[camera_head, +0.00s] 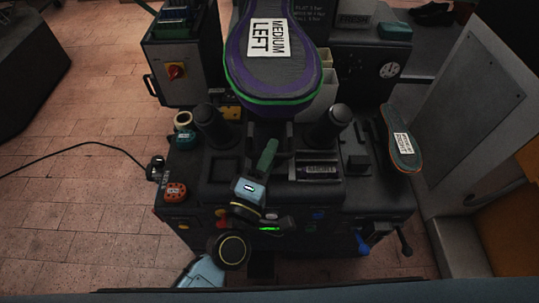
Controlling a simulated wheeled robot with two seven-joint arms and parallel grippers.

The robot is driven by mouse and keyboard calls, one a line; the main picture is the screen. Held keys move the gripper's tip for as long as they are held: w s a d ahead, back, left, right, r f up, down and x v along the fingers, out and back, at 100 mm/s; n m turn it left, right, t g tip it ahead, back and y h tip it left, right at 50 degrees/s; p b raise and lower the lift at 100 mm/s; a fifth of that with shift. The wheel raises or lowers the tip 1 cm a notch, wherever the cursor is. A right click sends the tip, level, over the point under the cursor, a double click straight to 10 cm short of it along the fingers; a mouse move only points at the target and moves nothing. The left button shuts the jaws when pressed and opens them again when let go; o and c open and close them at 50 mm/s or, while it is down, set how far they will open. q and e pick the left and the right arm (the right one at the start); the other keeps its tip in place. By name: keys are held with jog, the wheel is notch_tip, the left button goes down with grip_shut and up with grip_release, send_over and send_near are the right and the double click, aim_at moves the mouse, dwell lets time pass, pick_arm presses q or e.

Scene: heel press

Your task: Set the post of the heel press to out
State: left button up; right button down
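The heel press (225,185) is a dark machine in the middle of the head view. A purple, green-edged sole marked "MEDIUM LEFT" (270,75) is above its centre, hiding what is behind it. Two dark upright cylinders, a left one (212,128) and a right one (326,128), stand on the press. I cannot tell which part is the post. My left gripper (268,157) reaches in from the bottom left over the middle of the press, below the sole. A green piece shows at its tip; whether its fingers are open or shut is unclear. My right gripper is not in view.
A second sole (402,145) marked "RIGHT" stands at the right of the press. A control box with a red knob (176,71) is at upper left. A dark handle (402,240) sticks out at lower right. A grey panel (475,110) bounds the right.

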pick_arm(q)
jog(key=v, duration=1.3)
jog(key=shift+s, duration=0.2)
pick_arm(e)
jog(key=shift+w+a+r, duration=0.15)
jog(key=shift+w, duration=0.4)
pick_arm(q)
jog(key=shift+a+f, duration=0.1)
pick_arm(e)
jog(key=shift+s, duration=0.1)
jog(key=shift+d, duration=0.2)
